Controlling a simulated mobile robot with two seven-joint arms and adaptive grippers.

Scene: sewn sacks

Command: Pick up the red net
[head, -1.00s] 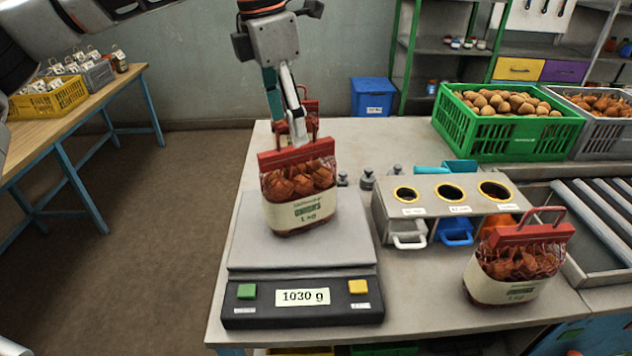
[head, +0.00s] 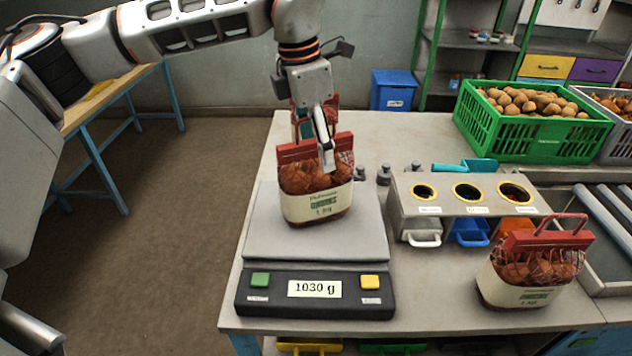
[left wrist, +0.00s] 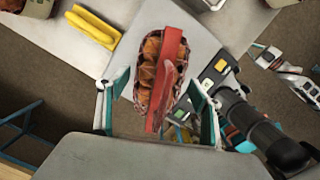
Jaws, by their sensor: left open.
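The red net (head: 316,190), a net sack of brown-orange produce with a red top band and a cream label, stands upright on the grey scale (head: 262,238). The scale reads 1030 g. My left gripper (head: 312,138) is open at the top of this sack; one finger is in front of the red band, the other partly hidden behind. In the left wrist view the sack (left wrist: 148,85) lies between the two spread fingers, with gaps at both sides. A second, similar red net (head: 530,268) stands at the table's right front. Parts that may be my right gripper show in the left wrist view.
A green crate (head: 487,128) of potatoes is at the back right, with rollers (head: 600,215) nearer. The table between scale and second net is clear.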

